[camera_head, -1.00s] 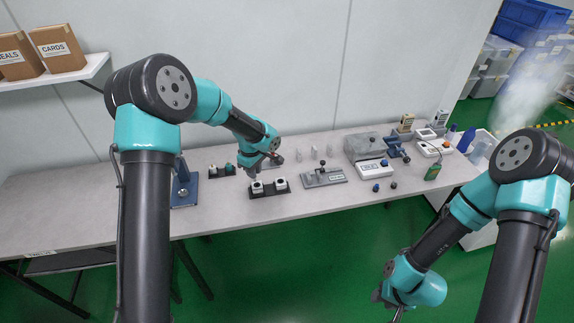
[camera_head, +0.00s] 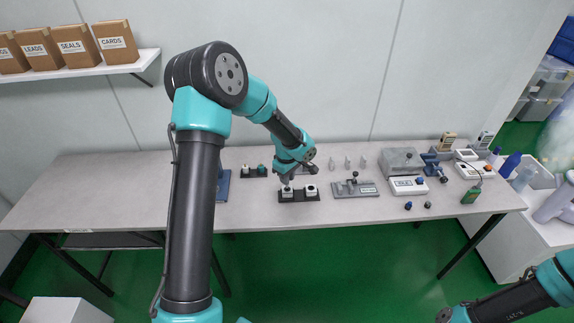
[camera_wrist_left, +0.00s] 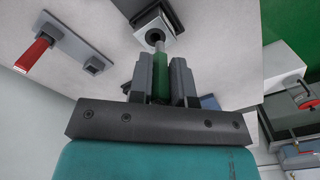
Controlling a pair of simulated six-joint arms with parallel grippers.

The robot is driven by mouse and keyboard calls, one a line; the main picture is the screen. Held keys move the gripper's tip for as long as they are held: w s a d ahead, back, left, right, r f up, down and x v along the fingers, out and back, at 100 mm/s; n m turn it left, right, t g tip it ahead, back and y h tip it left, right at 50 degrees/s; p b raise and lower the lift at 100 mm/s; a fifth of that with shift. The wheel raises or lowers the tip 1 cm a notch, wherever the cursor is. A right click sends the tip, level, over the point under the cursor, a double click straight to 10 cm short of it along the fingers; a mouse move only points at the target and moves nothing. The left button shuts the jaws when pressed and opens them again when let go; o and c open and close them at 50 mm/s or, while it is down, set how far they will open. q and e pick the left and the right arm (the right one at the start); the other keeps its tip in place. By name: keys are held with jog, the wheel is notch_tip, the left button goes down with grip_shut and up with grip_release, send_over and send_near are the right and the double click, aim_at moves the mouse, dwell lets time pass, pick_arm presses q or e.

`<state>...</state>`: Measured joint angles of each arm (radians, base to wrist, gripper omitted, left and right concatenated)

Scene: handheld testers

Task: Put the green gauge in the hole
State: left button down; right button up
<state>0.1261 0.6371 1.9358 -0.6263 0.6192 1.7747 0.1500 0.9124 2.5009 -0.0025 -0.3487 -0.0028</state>
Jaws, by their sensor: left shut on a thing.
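My left gripper (camera_head: 286,181) is just above the left white block (camera_head: 287,190) of a dark base (camera_head: 298,198). In the left wrist view my left gripper (camera_wrist_left: 160,78) is shut on the green gauge (camera_wrist_left: 160,88), with a grey pin pointing out past the fingertips. The pin's tip overlaps the dark round hole (camera_wrist_left: 157,34) in the white block (camera_wrist_left: 172,41); I cannot tell how far in it is. The right white block (camera_head: 311,190) stands beside it on the base. My right gripper is out of view; only part of that arm shows at bottom right.
A dark rack (camera_head: 255,172) with white and green pieces stands behind left. A grey plate fixture (camera_head: 356,188) stands to the right, with a white device (camera_head: 408,186) and a grey case (camera_head: 401,161) beyond. The left tabletop is clear.

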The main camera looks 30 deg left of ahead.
pick_arm(q)
jog(key=w+a, duration=0.2)
jog(key=w, duration=0.2)
jog(key=w+a+f, duration=0.1)
jog(key=w+a, duration=0.2)
jog(key=w, duration=0.1)
jog(key=w+a, duration=0.2)
jog(key=w, duration=0.2)
jog(key=shift+a+f, duration=0.15)
jog(key=shift+w+a, duration=0.1)
jog(key=shift+w, duration=0.05)
jog(key=shift+w+f, duration=0.1)
jog(key=shift+f, duration=1.7)
jog(key=shift+f, duration=0.15)
jog(key=c, duration=1.1)
grip_release()
jog(key=shift+o, duration=0.2)
